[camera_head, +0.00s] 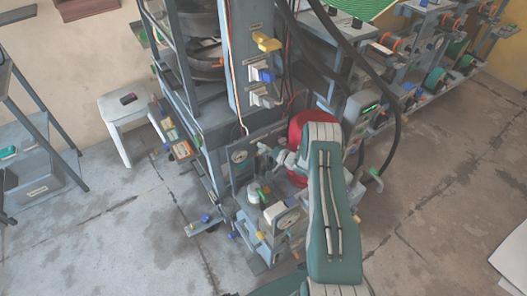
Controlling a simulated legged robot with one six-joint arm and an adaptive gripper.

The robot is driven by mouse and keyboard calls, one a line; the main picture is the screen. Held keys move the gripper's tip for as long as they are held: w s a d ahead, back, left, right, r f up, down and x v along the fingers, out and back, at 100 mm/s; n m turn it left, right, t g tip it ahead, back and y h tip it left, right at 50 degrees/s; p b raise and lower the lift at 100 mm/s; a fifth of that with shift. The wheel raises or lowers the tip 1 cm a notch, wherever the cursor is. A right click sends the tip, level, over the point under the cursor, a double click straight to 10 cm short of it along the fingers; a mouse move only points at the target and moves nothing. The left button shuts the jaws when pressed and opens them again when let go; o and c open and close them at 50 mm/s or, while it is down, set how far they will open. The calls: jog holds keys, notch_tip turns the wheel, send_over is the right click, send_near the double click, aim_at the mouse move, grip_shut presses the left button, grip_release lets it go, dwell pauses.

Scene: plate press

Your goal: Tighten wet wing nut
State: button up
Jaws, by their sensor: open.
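My gripper (268,152) is at the end of my green and white arm, near the middle of the view, and points left. It is small in the picture; its jaws are open and I see nothing held between them. It is in front of the grey press machine (216,128), above a lower bench of gauges and fittings. No wet wing nut can be told apart for certain. Small blue knobs (205,218) and a green-handled fitting (265,189) are low on the machine. My arm hides part of the machine's right side.
A red drum (299,125) is close behind my arm. Black hoses (396,110) arch to the right of it. A white stool (124,108) and a grey step frame (50,150) stand left. Shelves with spools (435,80) are at back right. The concrete floor at lower right is mostly clear.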

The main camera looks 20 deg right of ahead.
aim_at(263, 150)
notch_tip(263, 150, up, 8)
jog(key=shift+r, duration=0.2)
jog(key=shift+w+d, duration=0.1)
